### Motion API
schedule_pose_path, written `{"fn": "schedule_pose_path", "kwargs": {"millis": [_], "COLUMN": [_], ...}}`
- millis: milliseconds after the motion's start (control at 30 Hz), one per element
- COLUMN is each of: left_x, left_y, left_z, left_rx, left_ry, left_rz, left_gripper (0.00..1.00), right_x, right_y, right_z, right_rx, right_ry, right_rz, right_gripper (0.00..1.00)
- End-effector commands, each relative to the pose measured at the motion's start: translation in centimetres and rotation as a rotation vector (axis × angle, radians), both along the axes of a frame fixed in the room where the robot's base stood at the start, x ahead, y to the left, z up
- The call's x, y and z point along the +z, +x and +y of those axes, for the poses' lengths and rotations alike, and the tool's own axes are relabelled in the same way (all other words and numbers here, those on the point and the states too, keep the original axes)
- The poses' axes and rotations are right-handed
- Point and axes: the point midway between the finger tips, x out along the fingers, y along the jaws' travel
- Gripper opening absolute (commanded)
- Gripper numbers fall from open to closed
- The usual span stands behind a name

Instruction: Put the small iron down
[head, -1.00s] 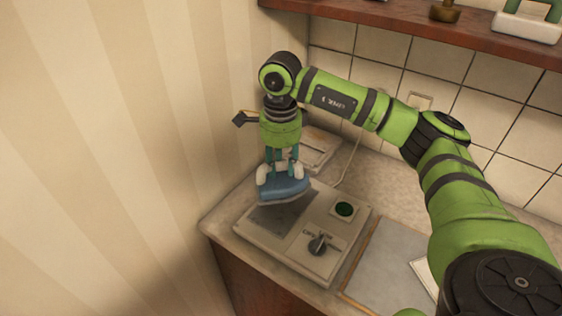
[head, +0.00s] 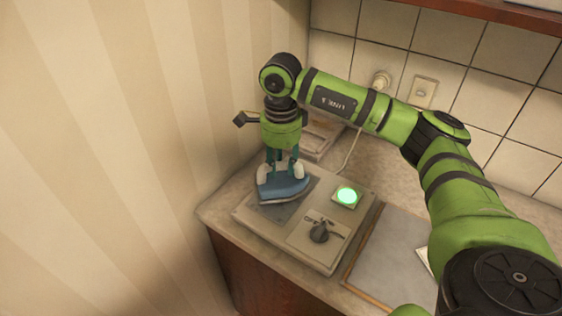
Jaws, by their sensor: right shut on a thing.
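The small iron (head: 283,190) is blue with a grey sole edge. My right gripper (head: 280,174) is shut on it from above, its pale fingertips at either side of the iron's top. The iron is over the dark plate (head: 270,212) on the left part of a beige heater unit (head: 262,228); its sole looks to be on or very close to the plate, and the contact itself is hidden. The unit's round lamp (head: 347,195) glows green, and a dark knob (head: 319,232) sits in front of it. My left gripper is not in view.
A grey board with a wooden edge (head: 350,275) lies to the right of the unit. A pale tray-like thing (head: 322,138) stands behind the gripper. The striped wall is close on the left, and a tiled wall with sockets (head: 423,92) closes the back.

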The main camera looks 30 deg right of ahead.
Motion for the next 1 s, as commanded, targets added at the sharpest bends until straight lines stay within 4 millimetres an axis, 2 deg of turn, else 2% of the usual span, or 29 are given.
{"fn": "schedule_pose_path", "kwargs": {"millis": [1000], "left_x": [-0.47], "left_y": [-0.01], "left_z": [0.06], "left_rx": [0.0], "left_ry": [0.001], "left_rz": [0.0], "left_gripper": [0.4], "right_x": [-0.17], "right_y": [0.11], "right_z": [0.02], "right_rx": [0.0], "right_ry": [0.002], "right_rz": [-0.006], "right_gripper": [0.02]}}
